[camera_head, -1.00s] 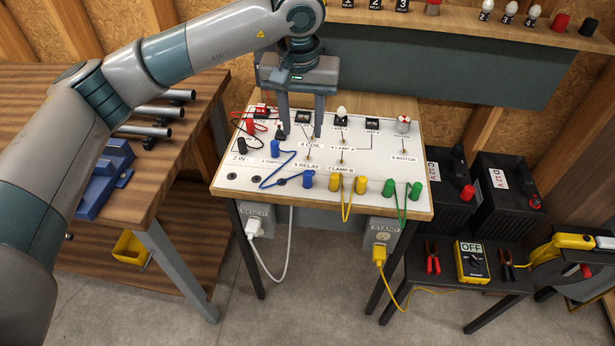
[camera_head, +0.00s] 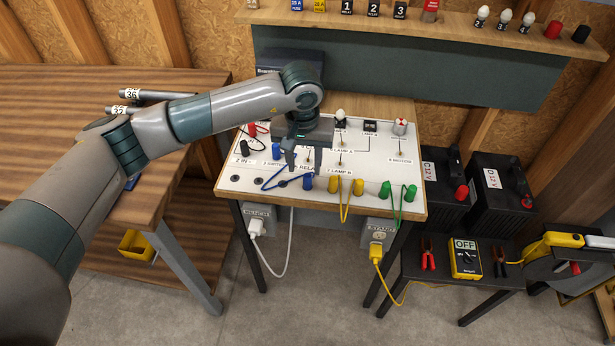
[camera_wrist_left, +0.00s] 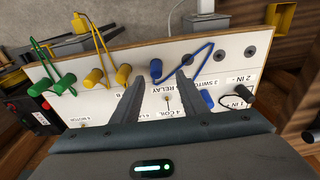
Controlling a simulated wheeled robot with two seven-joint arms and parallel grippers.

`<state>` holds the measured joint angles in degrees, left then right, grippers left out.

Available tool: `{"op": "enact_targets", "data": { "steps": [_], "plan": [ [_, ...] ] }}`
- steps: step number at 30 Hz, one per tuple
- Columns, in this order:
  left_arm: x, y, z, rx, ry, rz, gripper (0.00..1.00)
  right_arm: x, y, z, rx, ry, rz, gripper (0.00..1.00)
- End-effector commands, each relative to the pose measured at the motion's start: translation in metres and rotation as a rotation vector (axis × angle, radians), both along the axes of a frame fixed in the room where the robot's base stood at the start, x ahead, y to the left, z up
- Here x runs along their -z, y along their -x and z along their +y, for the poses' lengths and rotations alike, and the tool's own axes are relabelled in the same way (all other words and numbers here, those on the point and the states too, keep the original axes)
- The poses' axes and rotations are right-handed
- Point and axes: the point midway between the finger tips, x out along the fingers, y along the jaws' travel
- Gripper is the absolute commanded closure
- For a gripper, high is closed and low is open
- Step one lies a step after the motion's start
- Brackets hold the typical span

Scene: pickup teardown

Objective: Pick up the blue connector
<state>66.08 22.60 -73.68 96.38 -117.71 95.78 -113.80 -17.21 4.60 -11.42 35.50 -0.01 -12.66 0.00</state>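The blue connector is a pair of blue plugs joined by a blue wire on the white panel. The front plug (camera_head: 307,181) stands near the panel's front edge; the other plug (camera_head: 276,151) is farther back and to the left. My left gripper (camera_head: 304,166) hangs low over the panel, just behind the front plug, open and empty. In the left wrist view, the front blue plug (camera_wrist_left: 155,68) shows between and beyond the tips of the open fingers (camera_wrist_left: 160,82). The other blue plug (camera_wrist_left: 206,99) is right of the right finger, partly hidden. My right gripper is not in view.
Yellow plugs (camera_head: 334,184) with a yellow wire stand close to the right of the front blue plug. Green plugs (camera_head: 410,193) are farther right. A black plug (camera_head: 245,147) is at left. A shelf (camera_head: 400,17) overhangs the back.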

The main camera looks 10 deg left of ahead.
Motion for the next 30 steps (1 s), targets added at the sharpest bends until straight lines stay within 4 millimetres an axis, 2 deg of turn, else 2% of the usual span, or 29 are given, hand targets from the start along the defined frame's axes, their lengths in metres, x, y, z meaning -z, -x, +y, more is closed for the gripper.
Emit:
{"op": "enact_targets", "data": {
  "steps": [8, 13, 21, 25, 30],
  "plan": [
    [0.0, 0.0, 0.0, 0.0, 0.0, 0.0, 0.6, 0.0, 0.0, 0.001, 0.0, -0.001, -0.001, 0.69],
    [0.004, -0.001, -0.001, -0.002, 0.0, 0.0, 0.6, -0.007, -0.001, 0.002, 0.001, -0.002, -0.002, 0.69],
    [0.028, -0.001, -0.008, -0.002, -0.001, 0.004, 0.6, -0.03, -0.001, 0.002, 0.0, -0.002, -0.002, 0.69],
    [0.045, -0.004, -0.007, -0.002, 0.0, 0.003, 0.6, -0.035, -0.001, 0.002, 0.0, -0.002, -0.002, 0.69],
    [0.052, -0.005, -0.007, -0.002, 0.001, -0.001, 0.6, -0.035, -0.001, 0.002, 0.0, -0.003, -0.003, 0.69]
  ]
}}
